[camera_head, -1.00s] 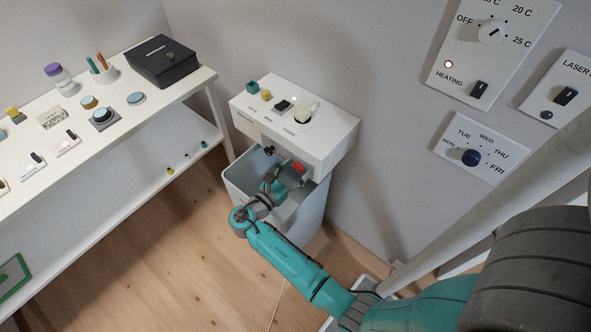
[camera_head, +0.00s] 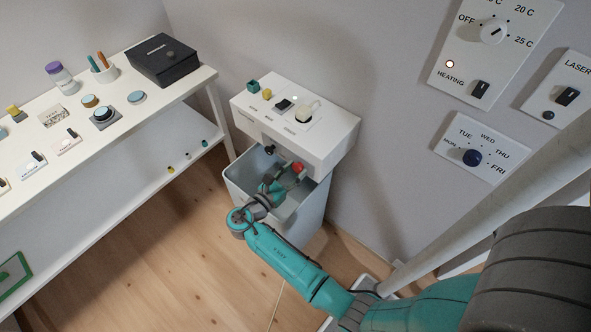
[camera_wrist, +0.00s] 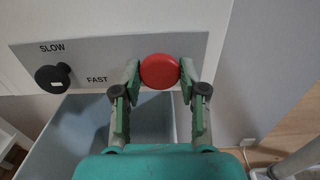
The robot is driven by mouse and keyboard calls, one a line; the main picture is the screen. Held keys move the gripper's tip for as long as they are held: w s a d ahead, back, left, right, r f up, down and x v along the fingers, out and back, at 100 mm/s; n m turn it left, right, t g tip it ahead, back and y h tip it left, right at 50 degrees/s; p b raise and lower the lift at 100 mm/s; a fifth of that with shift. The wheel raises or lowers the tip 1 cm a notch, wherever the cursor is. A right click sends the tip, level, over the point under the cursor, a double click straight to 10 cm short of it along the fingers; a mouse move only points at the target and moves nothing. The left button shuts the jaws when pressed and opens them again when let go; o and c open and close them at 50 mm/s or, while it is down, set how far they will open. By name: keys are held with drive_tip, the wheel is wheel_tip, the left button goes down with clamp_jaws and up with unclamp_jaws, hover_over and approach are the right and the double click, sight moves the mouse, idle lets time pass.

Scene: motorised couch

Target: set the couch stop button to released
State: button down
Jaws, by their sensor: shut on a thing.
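The couch stop button is a round red knob (camera_wrist: 160,71) on a grey strip on the front of a white unit. In the head view the red knob (camera_head: 297,167) shows below the front edge of the unit. In the wrist view my gripper (camera_wrist: 160,76) has one green finger on each side of the red knob and is shut on it. In the head view my gripper (camera_head: 287,173) reaches up to the knob from below. The knob's shaft is hidden behind its cap.
A black speed knob (camera_wrist: 52,78) between SLOW and FAST sits left of the button. An open grey bin (camera_head: 310,208) stands under the white unit (camera_head: 338,140). A white shelf table (camera_head: 180,98) with several small items stands to the left. Wall panels (camera_head: 475,148) are at the right.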

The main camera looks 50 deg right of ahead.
drive_tip(key=c, duration=0.6)
unclamp_jaws()
drive_tip(key=shift+a, duration=0.15)
drive_tip(key=shift+c, duration=0.2)
drive_tip(key=a, duration=1.2)
drive_tip(key=shift+s, duration=0.2)
